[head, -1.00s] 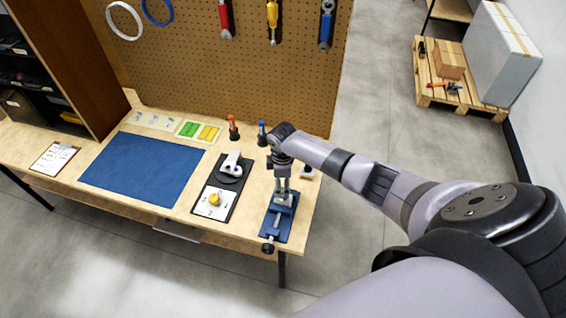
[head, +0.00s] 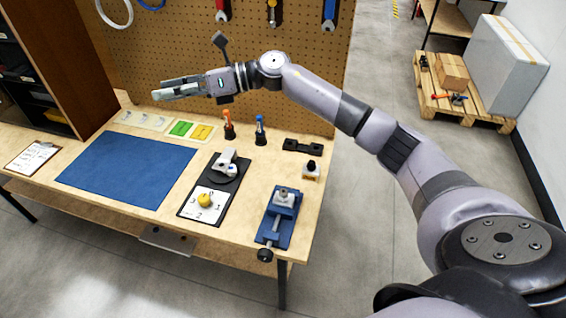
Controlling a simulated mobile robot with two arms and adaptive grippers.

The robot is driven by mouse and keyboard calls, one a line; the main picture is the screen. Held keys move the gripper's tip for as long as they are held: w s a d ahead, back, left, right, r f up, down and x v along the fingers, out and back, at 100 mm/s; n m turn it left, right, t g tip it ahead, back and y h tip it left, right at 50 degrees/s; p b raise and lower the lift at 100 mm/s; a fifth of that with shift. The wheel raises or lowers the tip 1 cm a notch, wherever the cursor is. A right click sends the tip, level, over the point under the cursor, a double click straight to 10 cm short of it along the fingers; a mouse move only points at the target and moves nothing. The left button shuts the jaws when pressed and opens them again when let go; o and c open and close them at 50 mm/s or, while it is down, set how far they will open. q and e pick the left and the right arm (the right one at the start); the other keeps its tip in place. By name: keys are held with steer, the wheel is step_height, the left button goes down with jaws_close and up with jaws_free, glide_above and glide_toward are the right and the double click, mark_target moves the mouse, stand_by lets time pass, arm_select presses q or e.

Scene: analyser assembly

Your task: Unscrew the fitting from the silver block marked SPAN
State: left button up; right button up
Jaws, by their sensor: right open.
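A silver block (head: 284,197) sits in the blue vise (head: 272,228) at the right end of the bench, with a small raised part on top. Its marking is too small to read, and I cannot tell whether that part is the fitting. My right gripper (head: 160,90) is open, raised in front of the pegboard, its fingers pointing left. It is well up and left of the vise, and nothing clear shows between its fingers. My left gripper is not in view.
Left of the vise lies a black board (head: 188,208) with a white device and a yellow knob. A small block with a black knob (head: 311,168), a black holder (head: 303,146) and orange and blue-topped tools stand behind. The blue mat (head: 125,170) is clear.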

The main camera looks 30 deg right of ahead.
steer(key=s+d+f+n+g+h+b, duration=0.2)
steer(key=s+f+n+g+h+b, duration=0.25)
steer(key=f, duration=0.45)
steer(key=g+h+b, duration=0.2)
steer(key=h+b, duration=0.1)
steer(key=h, duration=0.8)
glide_toward(283, 192)
arm_select(q)
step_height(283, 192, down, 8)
steer(key=p, duration=0.1)
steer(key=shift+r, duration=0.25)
arm_select(e)
steer(key=shift+n, duration=0.45)
step_height(283, 192, down, 10)
steer(key=shift+w+d+f, duration=0.15)
steer(key=shift+w+f, duration=0.05)
steer(key=shift+c, duration=0.4)
jaws_close()
steer(key=shift+f+n+b, duration=0.15)
steer(key=shift+n+b, duration=0.3)
steer(key=shift+n, duration=0.35)
steer(key=shift+n+b, duration=0.5)
steer(key=shift+n, duration=0.5)
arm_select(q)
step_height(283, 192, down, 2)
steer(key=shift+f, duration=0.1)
